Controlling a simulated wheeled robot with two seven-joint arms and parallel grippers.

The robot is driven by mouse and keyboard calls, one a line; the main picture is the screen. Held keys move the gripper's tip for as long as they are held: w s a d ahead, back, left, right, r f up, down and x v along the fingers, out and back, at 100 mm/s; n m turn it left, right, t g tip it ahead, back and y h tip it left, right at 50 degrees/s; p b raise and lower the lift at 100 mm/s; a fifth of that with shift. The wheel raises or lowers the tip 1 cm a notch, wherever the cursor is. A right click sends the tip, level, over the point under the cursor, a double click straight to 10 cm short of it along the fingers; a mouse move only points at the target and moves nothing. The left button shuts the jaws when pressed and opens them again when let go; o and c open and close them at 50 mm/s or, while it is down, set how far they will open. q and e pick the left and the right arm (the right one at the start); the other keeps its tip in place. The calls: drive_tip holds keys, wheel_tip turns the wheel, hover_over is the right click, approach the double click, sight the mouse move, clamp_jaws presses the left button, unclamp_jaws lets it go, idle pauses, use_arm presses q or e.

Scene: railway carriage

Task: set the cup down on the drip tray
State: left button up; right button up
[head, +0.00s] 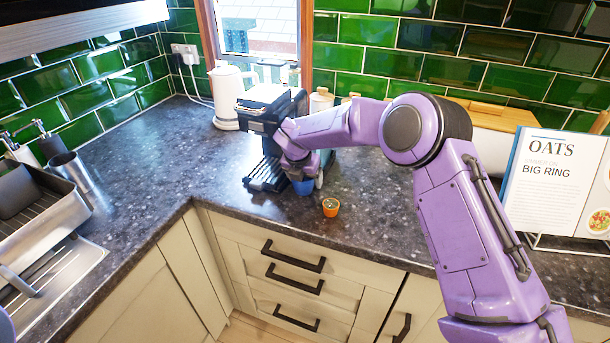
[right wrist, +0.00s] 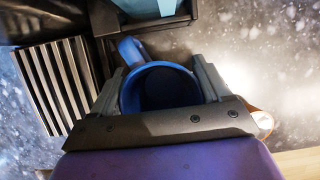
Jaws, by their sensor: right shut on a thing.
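A blue cup (head: 303,187) is between the fingers of my right gripper (head: 300,178), just right of the drip tray. In the right wrist view the cup (right wrist: 160,88) shows its open mouth and its handle towards the upper left, with a finger on each side. My right gripper (right wrist: 157,72) is shut on it. The black slatted drip tray (head: 266,176) juts from the front of the coffee machine (head: 265,106). It also shows left of the cup in the right wrist view (right wrist: 50,85). I cannot tell the cup's height above the counter. My left gripper is not in view.
A small orange pot (head: 331,208) stands on the counter right of the cup. A white kettle (head: 228,95) stands behind left. An OATS book (head: 550,180) on a stand is at the right. The counter (head: 180,165) left of the tray is clear.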

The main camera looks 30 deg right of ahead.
drive_tip(key=o, duration=0.9)
drive_tip(key=shift+f, duration=0.1)
